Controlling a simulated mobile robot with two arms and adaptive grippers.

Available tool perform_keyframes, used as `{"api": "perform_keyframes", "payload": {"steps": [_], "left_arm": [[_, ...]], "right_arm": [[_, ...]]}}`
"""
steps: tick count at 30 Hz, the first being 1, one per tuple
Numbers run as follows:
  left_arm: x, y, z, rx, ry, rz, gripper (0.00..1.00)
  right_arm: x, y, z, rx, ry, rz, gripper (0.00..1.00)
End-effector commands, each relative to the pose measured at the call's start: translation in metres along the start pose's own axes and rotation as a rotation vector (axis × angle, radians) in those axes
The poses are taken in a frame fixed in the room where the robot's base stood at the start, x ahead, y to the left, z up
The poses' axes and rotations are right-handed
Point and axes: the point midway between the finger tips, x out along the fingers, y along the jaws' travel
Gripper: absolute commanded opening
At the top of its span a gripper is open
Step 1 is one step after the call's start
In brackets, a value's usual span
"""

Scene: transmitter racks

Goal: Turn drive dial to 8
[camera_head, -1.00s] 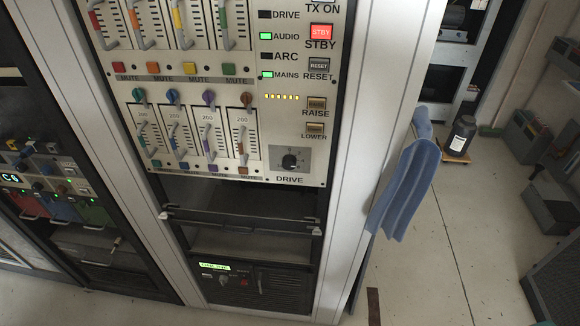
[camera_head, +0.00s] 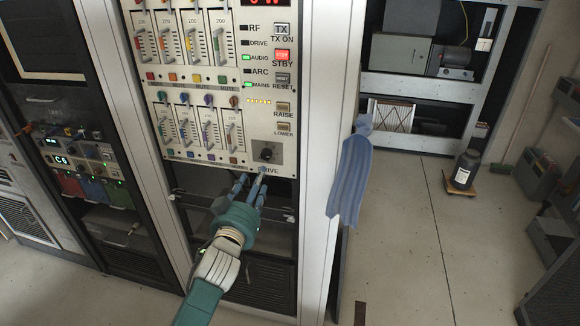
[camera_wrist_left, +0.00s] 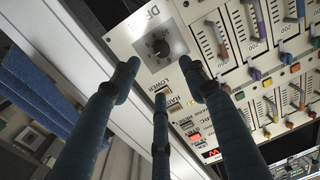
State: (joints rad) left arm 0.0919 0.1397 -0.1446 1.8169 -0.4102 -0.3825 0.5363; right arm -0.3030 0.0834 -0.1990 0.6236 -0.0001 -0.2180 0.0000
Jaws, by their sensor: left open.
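The drive dial (camera_head: 267,153) is a small black knob on a grey square plate at the lower right of the white rack panel, above the word DRIVE. In the left wrist view the dial (camera_wrist_left: 160,47) shows upside down near the top, with a scale around it. My left gripper (camera_head: 252,180) is open just below the dial, partly covering the DRIVE label. In the left wrist view its blue fingers (camera_wrist_left: 160,85) are spread around and short of the dial, apart from it. The dial's exact setting is too small to read. My right gripper is not in view.
Above the dial are the LOWER (camera_head: 283,128) and RAISE (camera_head: 283,107) buttons. Fader strips (camera_head: 208,132) with coloured knobs stand to its left. A blue cloth (camera_head: 350,178) hangs on the rack's right side.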

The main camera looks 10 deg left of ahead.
Motion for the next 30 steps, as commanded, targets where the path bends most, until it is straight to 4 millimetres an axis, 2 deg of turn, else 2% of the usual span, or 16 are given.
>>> {"api": "perform_keyframes", "payload": {"steps": [2,5,12,21,30], "left_arm": [[0.003,-0.001,-0.009,-0.002,0.014,-0.003,0.44],[0.011,-0.001,-0.01,-0.002,0.014,-0.003,0.44],[0.053,-0.001,-0.012,-0.002,0.014,-0.002,0.44],[0.096,-0.001,-0.01,-0.002,0.013,-0.003,0.44],[0.108,-0.001,-0.009,-0.001,0.012,-0.002,0.44]], "right_arm": [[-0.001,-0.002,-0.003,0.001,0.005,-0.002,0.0],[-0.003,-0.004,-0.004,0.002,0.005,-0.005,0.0],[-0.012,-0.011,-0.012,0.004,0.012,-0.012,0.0],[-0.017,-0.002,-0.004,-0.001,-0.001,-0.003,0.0],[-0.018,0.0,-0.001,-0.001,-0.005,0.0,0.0]]}}
